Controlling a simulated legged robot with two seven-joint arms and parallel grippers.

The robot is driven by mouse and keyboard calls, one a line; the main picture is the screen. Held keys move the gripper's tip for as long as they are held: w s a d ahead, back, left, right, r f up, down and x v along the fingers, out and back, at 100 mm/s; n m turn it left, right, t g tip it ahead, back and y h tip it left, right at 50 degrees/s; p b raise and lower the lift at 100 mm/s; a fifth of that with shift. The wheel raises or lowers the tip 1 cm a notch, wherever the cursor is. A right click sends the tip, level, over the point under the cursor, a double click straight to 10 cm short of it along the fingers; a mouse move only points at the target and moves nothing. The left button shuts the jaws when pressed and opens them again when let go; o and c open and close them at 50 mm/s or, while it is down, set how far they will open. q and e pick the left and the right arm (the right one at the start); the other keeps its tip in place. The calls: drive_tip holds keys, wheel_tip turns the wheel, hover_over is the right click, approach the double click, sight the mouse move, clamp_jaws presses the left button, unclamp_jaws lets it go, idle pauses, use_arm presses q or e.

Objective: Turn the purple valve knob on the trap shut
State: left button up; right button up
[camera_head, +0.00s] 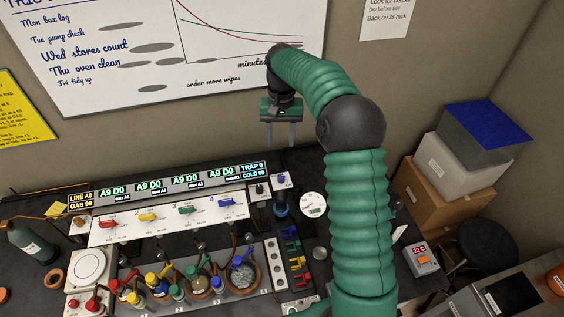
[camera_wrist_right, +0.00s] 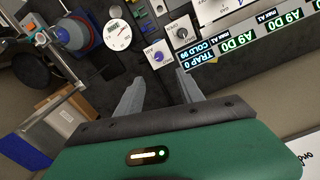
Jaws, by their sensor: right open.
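The purple valve knob (camera_head: 281,179) sits on a small white plate at the right end of the panel. It also shows in the right wrist view (camera_wrist_right: 158,55), beyond the gap between my fingers. A lit display (camera_head: 253,170) reading TRAP 0, COLD 99 is to its left. My right gripper (camera_head: 281,146) is open and empty, pointing down. It appears above and behind the knob in the head view, apart from it. In the right wrist view its fingers (camera_wrist_right: 159,78) are spread, with nothing between them. My left gripper is not in view.
A black knob (camera_head: 259,189) stands beside the purple one. A round white gauge (camera_head: 312,205) is to the right. Flasks and coloured caps (camera_head: 199,278) crowd the bench in front. The wall with a whiteboard (camera_head: 130,60) rises behind. Stacked boxes (camera_head: 440,195) stand right.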

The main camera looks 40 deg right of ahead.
sight(281, 176)
drive_tip(key=shift+n, duration=0.4)
wheel_tip(281, 176, down, 16)
drive_tip(key=p, duration=0.5)
drive_tip(key=shift+f+p, duration=0.1)
drive_tip(key=shift+p, duration=0.3)
drive_tip(key=shift+f, duration=0.3)
drive_tip(key=shift+d+f, duration=0.15)
drive_tip(key=shift+d, duration=0.05)
drive_tip(key=shift+a, duration=0.1)
clamp_jaws()
